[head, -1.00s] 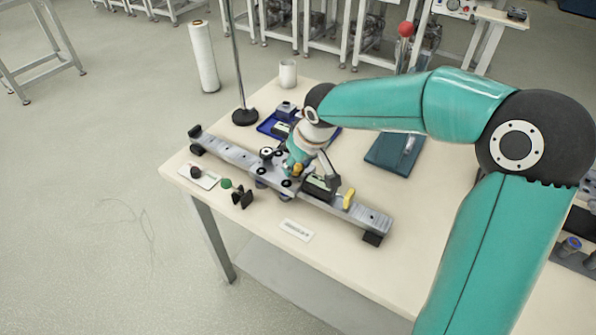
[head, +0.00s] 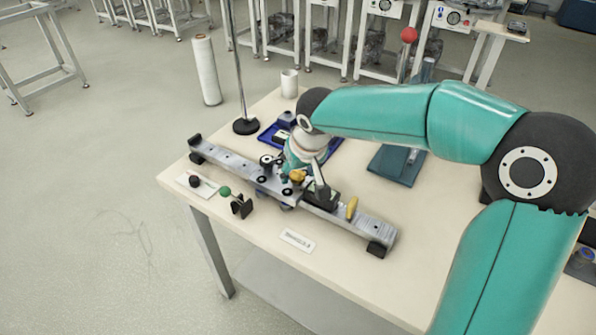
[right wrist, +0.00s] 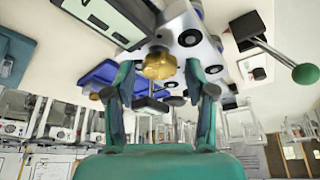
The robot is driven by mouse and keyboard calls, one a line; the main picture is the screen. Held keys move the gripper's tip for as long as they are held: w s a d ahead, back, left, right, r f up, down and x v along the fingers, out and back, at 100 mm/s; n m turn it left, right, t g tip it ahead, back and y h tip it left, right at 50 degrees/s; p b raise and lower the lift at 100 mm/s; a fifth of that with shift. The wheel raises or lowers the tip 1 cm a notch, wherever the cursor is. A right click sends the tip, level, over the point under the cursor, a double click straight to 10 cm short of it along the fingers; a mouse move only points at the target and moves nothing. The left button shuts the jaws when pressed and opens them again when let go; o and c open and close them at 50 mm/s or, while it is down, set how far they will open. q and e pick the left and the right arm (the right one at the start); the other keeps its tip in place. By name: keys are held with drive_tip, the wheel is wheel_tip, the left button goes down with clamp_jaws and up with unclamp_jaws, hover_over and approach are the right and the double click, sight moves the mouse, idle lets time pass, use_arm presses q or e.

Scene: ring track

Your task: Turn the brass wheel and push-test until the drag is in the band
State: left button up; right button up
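The brass wheel (head: 298,175) sits on the carriage in the middle of a long grey rail (head: 216,156) on the table. In the right wrist view the brass wheel (right wrist: 160,66) lies between the fingertips of my right gripper (right wrist: 160,88), which is open. A gap shows on each side of the wheel. In the head view the arm partly hides this gripper. A dark box (head: 321,198) stands beside the wheel; its display (right wrist: 108,18) shows in the right wrist view, its reading too small to tell. My left gripper is not in view.
A green ball knob (head: 225,191) on a dark stand and a white card with a black knob (head: 195,181) lie in front of the rail. A yellow part (head: 351,207) stands on the rail. Behind are a blue tray (head: 267,137), a white mug (head: 289,83) and a pole stand (head: 246,126).

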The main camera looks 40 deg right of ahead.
idle(0.3)
drive_tip(key=v, duration=1.2)
drive_tip(key=shift+s+f, duration=0.1)
